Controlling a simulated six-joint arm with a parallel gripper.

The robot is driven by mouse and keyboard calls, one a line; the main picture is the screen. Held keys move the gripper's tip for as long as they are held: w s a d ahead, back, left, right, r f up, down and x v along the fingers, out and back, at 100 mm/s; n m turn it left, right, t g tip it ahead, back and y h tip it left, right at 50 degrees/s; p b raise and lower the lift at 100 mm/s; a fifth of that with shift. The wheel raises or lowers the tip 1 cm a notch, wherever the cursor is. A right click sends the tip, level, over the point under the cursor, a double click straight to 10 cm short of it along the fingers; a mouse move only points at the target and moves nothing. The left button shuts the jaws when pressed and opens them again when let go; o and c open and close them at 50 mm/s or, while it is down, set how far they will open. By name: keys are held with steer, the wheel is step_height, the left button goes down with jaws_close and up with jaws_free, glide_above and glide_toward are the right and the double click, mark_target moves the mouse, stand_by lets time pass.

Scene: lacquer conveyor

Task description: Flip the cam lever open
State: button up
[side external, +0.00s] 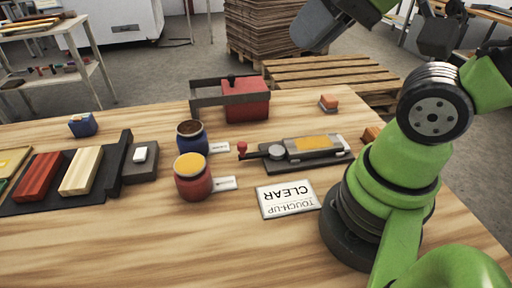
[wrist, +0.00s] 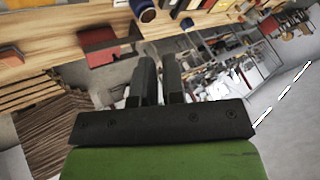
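A grey clamp-like fixture (side external: 328,154) with a yellow top panel lies on the wooden table, right of centre in the side view. At its left end are a round grey disc (side external: 277,152) and a red ball knob (side external: 242,147), which look like the cam lever; its exact position is hard to tell. My gripper shows in the wrist view (wrist: 159,62) with two dark fingers, a narrow gap between them and nothing held. In the side view its tips are not visible; the arm end is high above the table's far side. The fixture is not clear in the wrist view.
A red box (side external: 246,107) with a grey bracket stands behind the fixture. A blue jar (side external: 192,139) and a red jar with yellow contents (side external: 194,184) stand left. A CLEAR card (side external: 288,199) lies in front. Dark trays hold coloured blocks at the left. The front table area is bare.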

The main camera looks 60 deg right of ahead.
steer(key=w+a+y, duration=0.1)
steer(key=w, duration=0.1)
steer(key=w+a+y, duration=0.1)
steer(key=w+a, duration=0.3)
steer(key=shift+f+t+y, duration=0.3)
steer(key=shift+y, duration=0.1)
jaws_close()
steer(key=w+f+m+g+h, duration=0.1)
steer(key=w+f+m+h, duration=0.35)
steer(key=f, duration=0.55)
steer(key=s+d+f+g+h, duration=0.2)
steer(key=s+f+g+h, duration=0.1)
steer(key=f+h, duration=0.1)
steer(key=shift+s+f+g, duration=0.35)
steer(key=shift+f+g, duration=0.05)
steer(key=shift+f, duration=0.5)
steer(key=shift+w+d+f+m, duration=0.1)
steer(key=shift+d+f+m, duration=0.05)
steer(key=shift+m, duration=0.1)
